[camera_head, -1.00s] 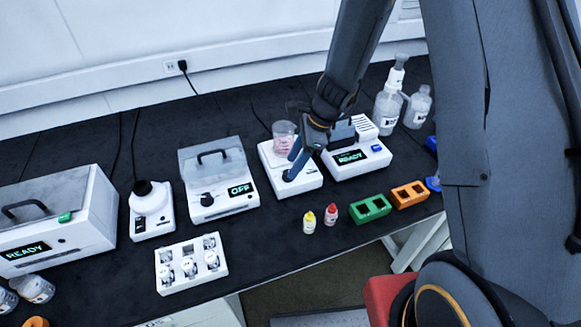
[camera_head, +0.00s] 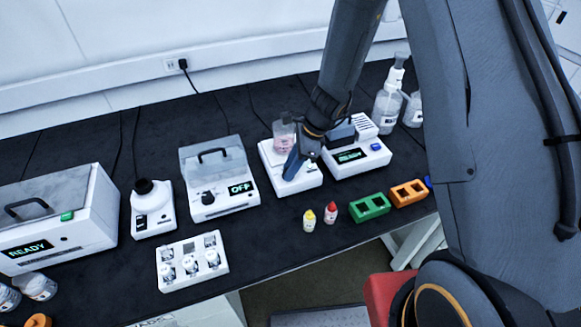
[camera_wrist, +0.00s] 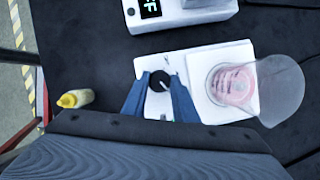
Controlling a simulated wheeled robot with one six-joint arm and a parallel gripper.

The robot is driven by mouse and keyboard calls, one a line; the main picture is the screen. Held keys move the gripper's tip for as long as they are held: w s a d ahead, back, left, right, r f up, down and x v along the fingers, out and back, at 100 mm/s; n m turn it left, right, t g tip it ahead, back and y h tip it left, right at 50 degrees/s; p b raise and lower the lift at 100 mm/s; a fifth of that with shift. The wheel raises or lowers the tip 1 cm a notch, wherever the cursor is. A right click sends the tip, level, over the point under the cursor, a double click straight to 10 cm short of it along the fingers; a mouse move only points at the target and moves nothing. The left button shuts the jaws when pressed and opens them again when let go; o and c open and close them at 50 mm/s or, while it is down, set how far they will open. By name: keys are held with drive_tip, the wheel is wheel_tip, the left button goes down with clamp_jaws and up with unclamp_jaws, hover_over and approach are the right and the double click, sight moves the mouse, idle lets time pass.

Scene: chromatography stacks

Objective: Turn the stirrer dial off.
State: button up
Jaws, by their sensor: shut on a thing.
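The stirrer (camera_head: 305,181) is a white box on the black bench, with a clear beaker (camera_head: 284,136) holding pink liquid on its plate. In the wrist view the stirrer (camera_wrist: 205,62) shows its black dial (camera_wrist: 159,82) with a pale pointer line, and the beaker (camera_wrist: 240,84) stands to the right of it. My gripper (camera_wrist: 160,85) has its blue fingers on either side of the dial and is shut on it. In the head view my gripper (camera_head: 291,172) comes down over the stirrer's front and hides the dial.
A device reading READY (camera_head: 352,158) stands close on the stirrer's right. A lidded device reading OFF (camera_head: 217,180) stands to its left. Yellow-capped (camera_head: 309,221) and red-capped (camera_head: 331,212) bottles and a green rack (camera_head: 370,207) are in front. Squeeze bottles (camera_head: 389,95) stand behind on the right.

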drive_tip(key=n, duration=0.1)
drive_tip(key=n+g, duration=0.1)
drive_tip(key=n, duration=0.1)
drive_tip(key=n+g, duration=0.1)
drive_tip(key=n, duration=0.1)
drive_tip(key=shift+w+h+b, duration=0.25)
drive_tip(key=shift+h+b, duration=0.05)
drive_tip(key=n+g+b, duration=0.1)
drive_tip(key=n, duration=0.2)
drive_tip(key=n+h+b, duration=0.1)
drive_tip(key=n, duration=0.2)
drive_tip(key=shift+w+a+n+g+h, duration=0.1)
drive_tip(key=shift+a+n+g+h, duration=0.1)
drive_tip(key=shift+n+g+h, duration=0.15)
drive_tip(key=n+h+b, duration=0.1)
drive_tip(key=n, duration=0.2)
drive_tip(key=n+g+h, duration=0.1)
drive_tip(key=n, duration=0.2)
drive_tip(key=shift+a+b, duration=0.15)
drive_tip(key=shift+b, duration=0.25)
drive_tip(key=n+h, duration=0.1)
drive_tip(key=n, duration=0.2)
drive_tip(key=n+h, duration=0.1)
drive_tip(key=n, duration=0.2)
drive_tip(key=shift+a+t+b, duration=0.15)
drive_tip(key=shift+t+b, duration=0.1)
drive_tip(key=shift+b, duration=0.05)
drive_tip(key=shift+h, duration=0.25)
drive_tip(key=o, duration=1.1)
drive_tip(key=shift+c, duration=0.2)
